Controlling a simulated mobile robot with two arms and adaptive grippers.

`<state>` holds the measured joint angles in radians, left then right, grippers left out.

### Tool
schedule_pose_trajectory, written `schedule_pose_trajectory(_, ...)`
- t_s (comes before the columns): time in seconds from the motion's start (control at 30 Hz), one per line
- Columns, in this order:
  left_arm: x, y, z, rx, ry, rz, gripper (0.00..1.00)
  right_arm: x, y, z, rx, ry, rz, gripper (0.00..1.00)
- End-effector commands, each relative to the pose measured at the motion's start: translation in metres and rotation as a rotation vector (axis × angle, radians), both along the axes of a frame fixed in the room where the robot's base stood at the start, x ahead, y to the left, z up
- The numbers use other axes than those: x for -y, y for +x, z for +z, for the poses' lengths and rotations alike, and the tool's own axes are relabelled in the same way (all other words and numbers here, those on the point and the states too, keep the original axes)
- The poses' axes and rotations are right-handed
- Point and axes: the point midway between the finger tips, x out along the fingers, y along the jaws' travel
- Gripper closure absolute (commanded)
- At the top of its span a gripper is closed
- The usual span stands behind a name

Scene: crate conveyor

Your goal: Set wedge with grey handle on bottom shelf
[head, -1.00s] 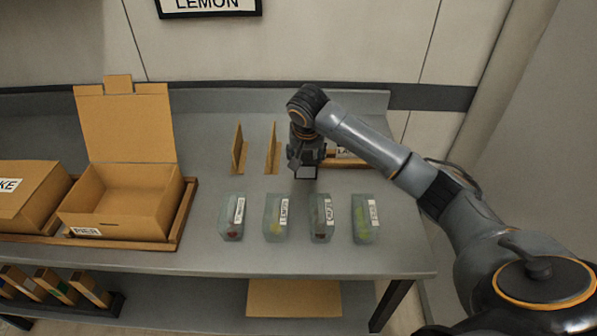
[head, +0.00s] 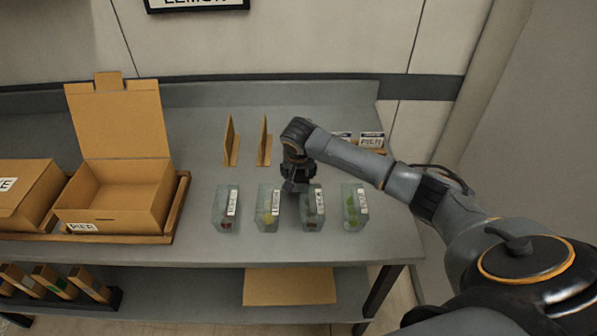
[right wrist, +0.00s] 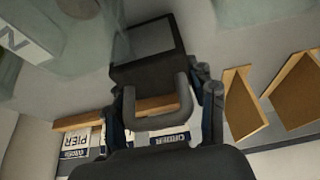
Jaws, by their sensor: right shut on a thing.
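My right gripper (head: 296,186) is over the tabletop (head: 190,235), just behind the row of clear packs. In the right wrist view the gripper (right wrist: 160,110) is shut on a dark wedge (right wrist: 145,55) with a grey loop handle (right wrist: 185,105); the handle is between the fingers. My left gripper is not in view.
Several clear packs (head: 226,208) stand in front of the gripper. Two upright cardboard dividers (head: 231,142) stand behind left. A card holder (head: 371,141) is at the back right. An open box (head: 115,195) stands left. A rack of wedges (head: 60,283) sits low left.

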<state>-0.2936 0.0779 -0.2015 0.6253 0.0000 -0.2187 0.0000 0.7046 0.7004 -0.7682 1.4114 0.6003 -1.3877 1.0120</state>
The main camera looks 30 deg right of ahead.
Motion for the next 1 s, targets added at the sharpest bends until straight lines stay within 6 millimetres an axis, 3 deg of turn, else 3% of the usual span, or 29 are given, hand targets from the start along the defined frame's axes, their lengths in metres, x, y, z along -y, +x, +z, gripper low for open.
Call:
schedule_pose_trajectory(0.03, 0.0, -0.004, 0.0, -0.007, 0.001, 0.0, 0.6, 0.0, 0.0, -0.001, 0.002, 0.001, -0.001, 0.92)
schedule_pose_trajectory(0.07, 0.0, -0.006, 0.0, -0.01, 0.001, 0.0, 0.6, 0.0, 0.0, -0.001, 0.0, 0.0, 0.0, 0.38)
schedule_pose_trajectory(0.13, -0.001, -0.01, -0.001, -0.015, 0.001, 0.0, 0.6, 0.0, 0.0, -0.001, 0.0, 0.0, 0.0, 0.24)
schedule_pose_trajectory(0.17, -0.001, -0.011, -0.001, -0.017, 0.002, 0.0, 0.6, 0.0, 0.0, -0.001, -0.001, 0.001, 0.0, 0.21)
schedule_pose_trajectory(0.57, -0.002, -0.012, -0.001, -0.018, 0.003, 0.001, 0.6, -0.001, -0.001, 0.004, 0.0, 0.0, 0.001, 0.21)
schedule_pose_trajectory(1.0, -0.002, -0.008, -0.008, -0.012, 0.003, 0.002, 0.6, -0.018, -0.028, 0.083, 0.003, 0.001, 0.002, 0.21)
